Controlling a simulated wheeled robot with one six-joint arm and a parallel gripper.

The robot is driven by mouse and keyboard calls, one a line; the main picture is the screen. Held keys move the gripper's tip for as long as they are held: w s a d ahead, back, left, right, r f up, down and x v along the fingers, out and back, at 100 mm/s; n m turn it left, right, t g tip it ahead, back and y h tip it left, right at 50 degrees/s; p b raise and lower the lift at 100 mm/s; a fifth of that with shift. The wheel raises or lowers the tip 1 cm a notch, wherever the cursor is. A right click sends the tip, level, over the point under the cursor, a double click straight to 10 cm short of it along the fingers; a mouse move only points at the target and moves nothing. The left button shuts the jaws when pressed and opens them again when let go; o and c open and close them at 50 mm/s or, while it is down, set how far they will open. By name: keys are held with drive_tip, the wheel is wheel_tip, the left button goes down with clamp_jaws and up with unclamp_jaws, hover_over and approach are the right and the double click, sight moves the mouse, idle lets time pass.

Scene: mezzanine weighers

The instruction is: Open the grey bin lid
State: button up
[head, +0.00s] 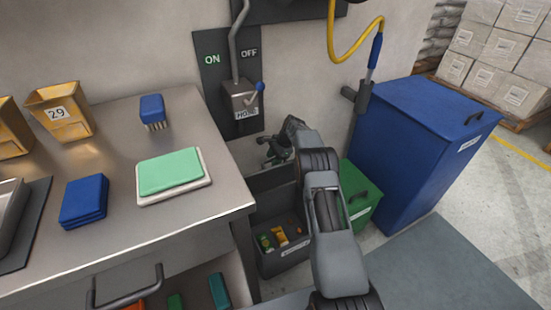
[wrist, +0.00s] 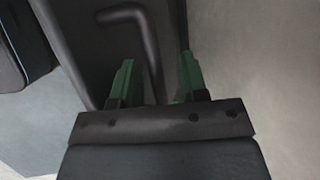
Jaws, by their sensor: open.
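The grey bin (head: 286,262) stands on the floor beside the steel bench, with green and orange items visible inside. A dark panel, apparently its grey lid (head: 268,180), stands raised at the back of the opening; my arm hides part of the bin's right side. My gripper (head: 274,158) is just above the panel's upper edge, near the wall. In the wrist view my gripper (wrist: 155,66) has its green fingers apart. A dark bent bar, perhaps the lid handle (wrist: 146,42), shows between and beyond them; I cannot tell whether they touch it.
A green bin (head: 360,196) and a tall blue bin (head: 408,150) stand close on the right. The bench (head: 190,225) edges the left. A lever box (head: 240,103) hangs on the wall above.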

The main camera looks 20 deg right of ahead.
drive_tip(key=p+v, duration=0.3)
drive_tip(key=v, duration=1)
drive_tip(key=shift+d+r, duration=0.15)
drive_tip(key=shift+r, duration=0.2)
drive_tip(key=s+f+n, duration=0.1)
drive_tip(key=f+n, duration=0.1)
drive_tip(key=f, duration=0.1)
drive_tip(key=s+f+n, duration=0.1)
drive_tip(key=shift+s+d+f+g+h, duration=0.25)
drive_tip(key=shift+s+f+g+h, duration=0.05)
drive_tip(key=shift+s+g+h, duration=0.1)
drive_tip(key=s+a+r+n+t+h+p, duration=0.1)
drive_tip(key=s+a+r+n+p, duration=0.3)
drive_tip(key=s+r, duration=0.7)
drive_tip(key=s+a+r+n+t+h+p, duration=0.1)
drive_tip(key=s+a+r+n+p, duration=0.3)
drive_tip(key=s+r+p, duration=0.5)
drive_tip(key=s+a+r+n+t+h+p, duration=0.1)
drive_tip(key=s+a+r+n+p, duration=0.3)
drive_tip(key=s+r, duration=1)
wheel_tip(320, 180, up, 3)
drive_tip(key=n+p, duration=0.1)
drive_tip(key=p, duration=0.2)
drive_tip(key=shift+s+a+f+h, duration=0.2)
drive_tip(key=shift+s+a+h, duration=0.05)
drive_tip(key=shift+s+h, duration=0.15)
